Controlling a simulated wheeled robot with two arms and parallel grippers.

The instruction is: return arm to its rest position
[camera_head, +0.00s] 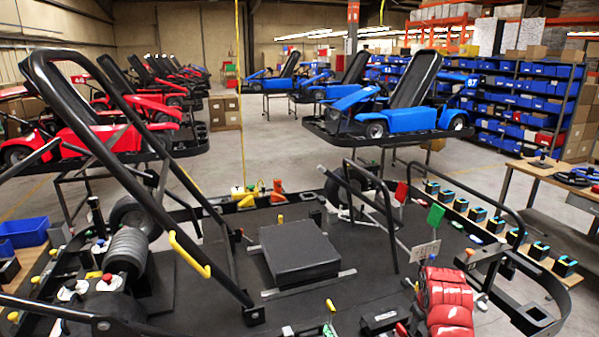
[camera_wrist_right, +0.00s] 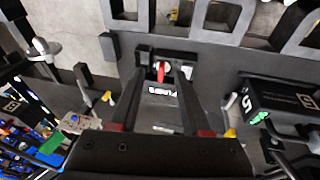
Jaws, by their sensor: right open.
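My right gripper (camera_wrist_right: 160,85) shows in the right wrist view as two dark fingers with red parts near their bases. The fingers are apart and nothing is clearly held between them. A small red-and-white fitting (camera_wrist_right: 163,70) on a dark panel shows beyond the gap; I cannot tell how far it is from the fingertips. In the head view the right gripper is hard to pick out among the dark parts at lower right. I cannot make out my left gripper.
A black kart platform (camera_head: 350,275) fills the foreground, with a square black block (camera_head: 298,252), a red ribbed object (camera_head: 447,302) and a green tag (camera_head: 436,215). A black tube frame (camera_head: 130,175) rises at left. A blue kart (camera_head: 400,100) stands behind; open floor lies between stands.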

